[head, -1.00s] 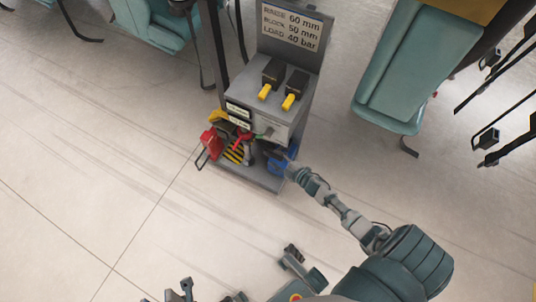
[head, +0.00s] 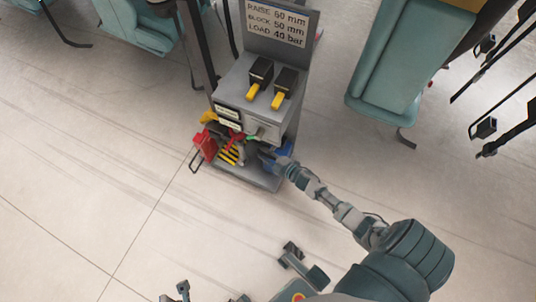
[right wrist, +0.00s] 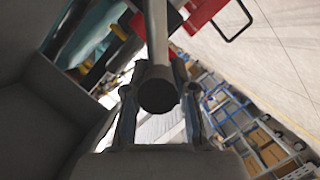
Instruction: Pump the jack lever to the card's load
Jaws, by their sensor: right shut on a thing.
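The card (head: 277,22) at the top of the grey cart reads RAISE 60 mm, BLOCK 50 mm, LOAD 40 bar. My right gripper (head: 264,153) is at the cart's lower front, beside the jack parts. In the right wrist view, a grey round bar with a dark end, the jack lever (right wrist: 157,35), runs between the fingers of my right gripper (right wrist: 158,75), which is shut on it. In the head view the lever is too small and covered to follow.
The grey cart (head: 262,130) carries two black valves with yellow handles (head: 252,93) and small display plates (head: 228,112). A red part (head: 205,147), yellow-black stripes (head: 230,155) and a blue part (head: 284,150) crowd its base. A teal seat (head: 395,70) stands right; floor is clear in front.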

